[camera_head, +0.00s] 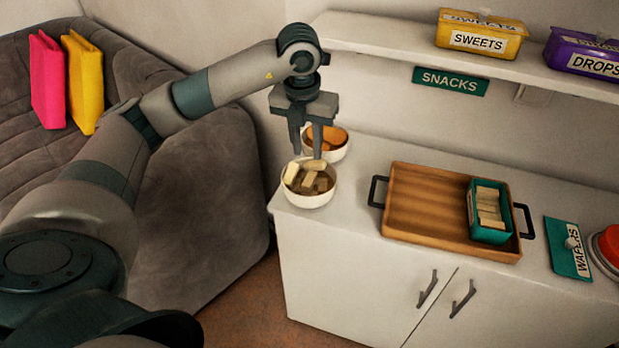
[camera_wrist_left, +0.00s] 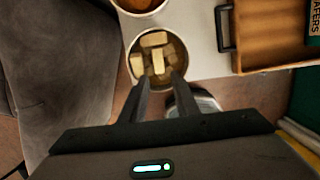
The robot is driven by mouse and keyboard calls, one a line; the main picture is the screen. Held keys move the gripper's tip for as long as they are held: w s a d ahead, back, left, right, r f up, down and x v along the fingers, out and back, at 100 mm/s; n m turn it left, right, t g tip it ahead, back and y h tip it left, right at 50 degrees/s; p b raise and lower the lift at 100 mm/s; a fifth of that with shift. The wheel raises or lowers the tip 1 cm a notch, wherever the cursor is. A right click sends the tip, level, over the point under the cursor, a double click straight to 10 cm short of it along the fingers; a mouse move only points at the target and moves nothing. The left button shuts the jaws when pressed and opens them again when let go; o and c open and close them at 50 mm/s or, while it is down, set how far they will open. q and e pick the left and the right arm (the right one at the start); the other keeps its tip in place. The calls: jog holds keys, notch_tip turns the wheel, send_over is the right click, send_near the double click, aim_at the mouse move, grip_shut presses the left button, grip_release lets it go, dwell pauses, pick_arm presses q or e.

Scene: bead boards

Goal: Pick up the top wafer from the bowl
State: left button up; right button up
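A white bowl (camera_head: 309,202) at the left end of the counter holds several pale and tan wafers. A pale wafer (camera_head: 291,173) leans at its left side, and another (camera_head: 315,164) lies at the back beside my fingers. In the left wrist view the bowl (camera_wrist_left: 131,43) shows a wafer lying crosswise (camera_wrist_left: 154,39), one lengthwise (camera_wrist_left: 158,62) and one at the left (camera_wrist_left: 137,65). Which is topmost is hard to tell. My left gripper (camera_head: 308,154) points down over the bowl, open and empty. Its fingers (camera_wrist_left: 160,82) reach the bowl's near rim in the left wrist view. My right gripper is out of view.
A second bowl (camera_head: 340,152) with orange snacks stands just behind. A wooden tray (camera_head: 425,205) with black handles is to the right, holding a teal box (camera_head: 489,238) of wafers. A shelf (camera_head: 390,45) runs above.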

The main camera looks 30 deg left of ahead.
pick_arm(q)
jog(key=p, duration=0.2)
send_over(309, 179)
jog(key=s, duration=0.1)
jog(key=f, duration=0.5)
jog(key=shift+s+d+f, duration=0.1)
jog(key=shift+d+f, duration=0.25)
jog(key=shift+f, duration=0.05)
jog(key=shift+a+f+p, duration=0.15)
jog(key=shift+f+p, duration=0.25)
jog(key=shift+f, duration=0.15)
jog(key=f, duration=0.1)
jog(key=w+f+p, duration=0.1)
jog(key=f, duration=0.1)
jog(key=shift+a+p, duration=0.15)
jog(key=shift+p, duration=0.15)
jog(key=shift+f, duration=0.5)
grip_shut()
